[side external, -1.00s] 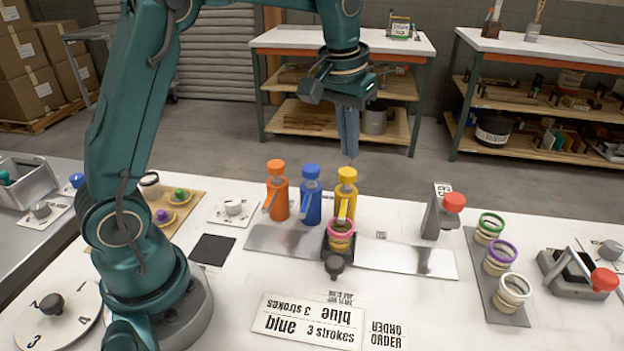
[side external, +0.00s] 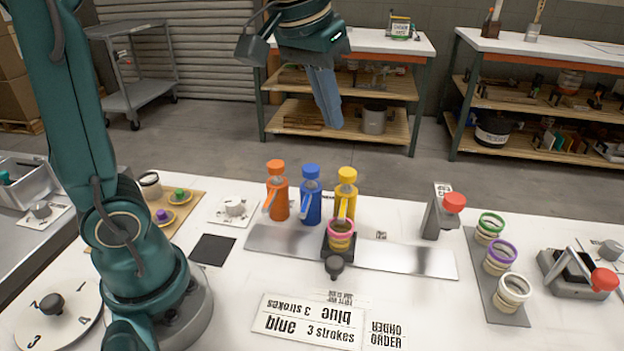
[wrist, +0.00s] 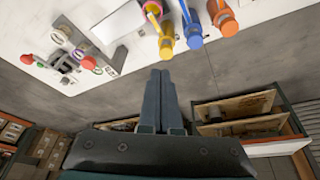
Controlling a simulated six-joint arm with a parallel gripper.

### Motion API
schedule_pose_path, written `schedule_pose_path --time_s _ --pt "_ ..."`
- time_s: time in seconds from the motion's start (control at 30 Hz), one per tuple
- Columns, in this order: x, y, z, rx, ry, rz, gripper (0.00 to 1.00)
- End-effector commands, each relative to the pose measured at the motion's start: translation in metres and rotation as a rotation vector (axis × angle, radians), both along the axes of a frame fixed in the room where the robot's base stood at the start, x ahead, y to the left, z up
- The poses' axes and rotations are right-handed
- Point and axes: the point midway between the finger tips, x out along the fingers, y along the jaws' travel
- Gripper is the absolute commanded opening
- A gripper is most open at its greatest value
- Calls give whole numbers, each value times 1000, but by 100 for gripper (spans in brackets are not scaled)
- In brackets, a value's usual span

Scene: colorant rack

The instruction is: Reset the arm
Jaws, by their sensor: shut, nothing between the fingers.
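My gripper (side external: 338,127) is shut and empty, raised above and behind the bench in the side view. In the wrist view its closed fingers (wrist: 160,72) point toward the bench edge. The orange bottle (side external: 277,192), blue bottle (side external: 311,196) and yellow bottle (side external: 346,190) stand upright in a row on the bench. They also show at the top of the wrist view. A pink-rimmed cup (side external: 340,238) sits in a dark holder on the metal rail (side external: 415,259), in front of the yellow bottle. My gripper touches none of them.
A red-knobbed lever device (side external: 443,210) stands right of the bottles. Cups with green, purple and white rims (side external: 501,257) stand on a grey strip. An order card (side external: 309,320) lies in front. Shelving (side external: 340,95) is behind the bench. The air around my gripper is clear.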

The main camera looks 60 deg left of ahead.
Motion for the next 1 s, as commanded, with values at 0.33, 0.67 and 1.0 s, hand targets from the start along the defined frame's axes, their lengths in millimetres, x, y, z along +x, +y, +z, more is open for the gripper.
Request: schedule_pose_path --time_s 0.33,0.67,1.0 --pt "-92 -20 -21 18 -121 -114 0" --pt "-131 -25 -73 29 -121 -181 0" --pt "-129 -25 -75 36 -129 -194 0"
